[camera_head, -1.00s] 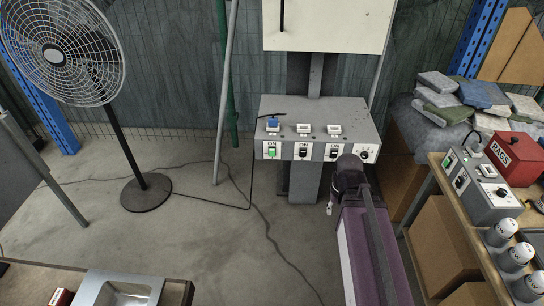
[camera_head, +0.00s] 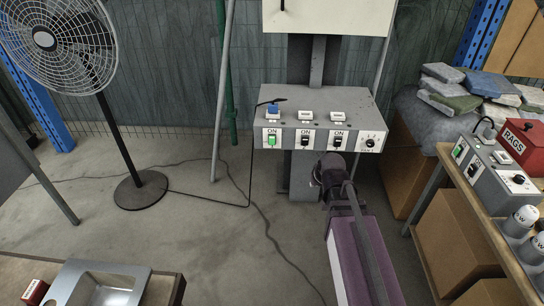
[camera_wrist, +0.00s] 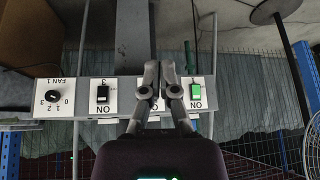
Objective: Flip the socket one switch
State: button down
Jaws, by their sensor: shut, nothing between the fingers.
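The grey socket box (camera_head: 318,112) hangs on a post, with a row of rocker switches on its front face. Switch one is the green rocker (camera_head: 271,141) at the left, under a socket with a blue plug (camera_head: 273,109). In the wrist view the box is upside down, and the green switch (camera_wrist: 196,92) is to the right of my fingers. My gripper (camera_wrist: 159,66) is shut and empty in front of the middle switch, mostly covering it. The third switch (camera_wrist: 102,94) is black. In the head view my dark wrist is below the box and right of switch one; the fingertips are not clear there.
A fan (camera_head: 141,188) stands left, its cable running along the floor. A wooden bench (camera_head: 482,235) at right holds a similar switch box (camera_head: 492,176) and a red RAGS box (camera_head: 524,146). A metal sink (camera_head: 72,289) is at lower left. Open floor lies between.

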jog(key=w+a+f+m+t+b, duration=0.1)
jog(key=w+a+f+t+b, duration=0.5)
jog(key=b, duration=1.3)
jog(key=w+a+f+m+t+h+b, duration=0.1)
jog(key=w+a+f+t+b, duration=0.5)
jog(key=t+b, duration=0.7)
jog(key=w+a+b, duration=0.2)
jog(key=a+b, duration=0.1)
jog(key=b, duration=0.3)
jog(key=shift+a+t, duration=0.3)
jog(key=shift+f, duration=0.1)
